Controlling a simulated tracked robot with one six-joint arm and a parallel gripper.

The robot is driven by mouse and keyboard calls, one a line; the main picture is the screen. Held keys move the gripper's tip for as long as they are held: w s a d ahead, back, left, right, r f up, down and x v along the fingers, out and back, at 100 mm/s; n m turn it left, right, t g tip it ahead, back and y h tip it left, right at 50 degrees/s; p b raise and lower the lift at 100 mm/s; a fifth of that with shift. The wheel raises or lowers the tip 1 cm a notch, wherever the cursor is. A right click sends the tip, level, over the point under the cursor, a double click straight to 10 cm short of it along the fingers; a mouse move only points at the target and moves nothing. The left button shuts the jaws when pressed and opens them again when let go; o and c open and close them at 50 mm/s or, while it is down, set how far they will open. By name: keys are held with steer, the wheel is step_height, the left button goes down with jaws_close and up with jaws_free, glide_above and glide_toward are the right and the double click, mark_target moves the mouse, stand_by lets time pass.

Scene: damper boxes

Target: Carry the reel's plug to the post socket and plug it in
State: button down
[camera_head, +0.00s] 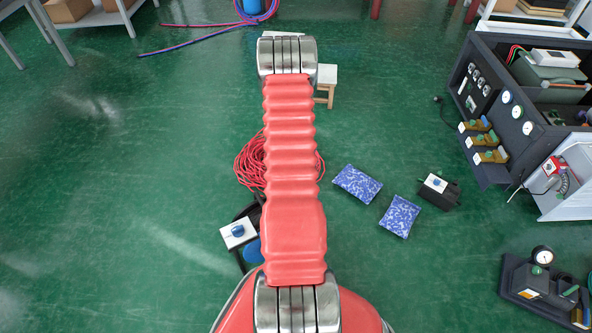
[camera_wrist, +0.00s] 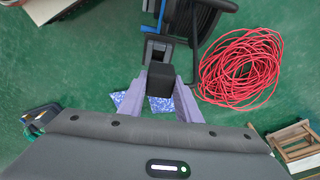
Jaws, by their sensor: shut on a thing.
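In the wrist view my gripper (camera_wrist: 161,78) has its two purple fingers closed on a black block, which looks like the plug (camera_wrist: 160,83). The reel (camera_wrist: 207,18) is a black drum with a blue part beside it, just beyond the fingers at the top. A grey box-like part (camera_wrist: 157,48) sits right behind the plug; I cannot tell whether they touch. In the head view my arm hides my gripper and most of the reel; a dark frame part (camera_head: 249,213) shows at its left. I cannot make out the post socket for certain.
A loose red cable coil (camera_wrist: 240,67) lies on the floor right of the reel. Two blue speckled cushions (camera_head: 357,184) (camera_head: 401,216) and a black box with a white top (camera_head: 438,191) lie to the right. A wooden stool (camera_head: 326,83) stands ahead. Floor at left is mostly clear.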

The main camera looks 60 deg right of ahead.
steer(key=w+a+r+n+t, duration=0.1)
steer(key=w+a+r+n, duration=0.4)
steer(key=w+a, duration=0.5)
steer(key=w+a+r+n, duration=0.4)
steer(key=w+a+n, duration=0.3)
steer(key=w+a, duration=0.4)
steer(key=w+a+r+n, duration=0.1)
steer(key=a+n, duration=0.3)
steer(key=a, duration=0.5)
steer(key=w+a+r+n+t+y, duration=0.1)
steer(key=a+r+n, duration=0.3)
steer(key=a, duration=0.6)
steer(key=w+a+r+n, duration=0.2)
steer(key=w+a+n, duration=0.1)
steer(key=a, duration=0.6)
steer(key=shift+a+r+n+t, duration=0.15)
steer(key=shift+r+n+t, duration=0.2)
steer(key=shift+n, duration=0.15)
steer(key=shift+w, duration=0.1)
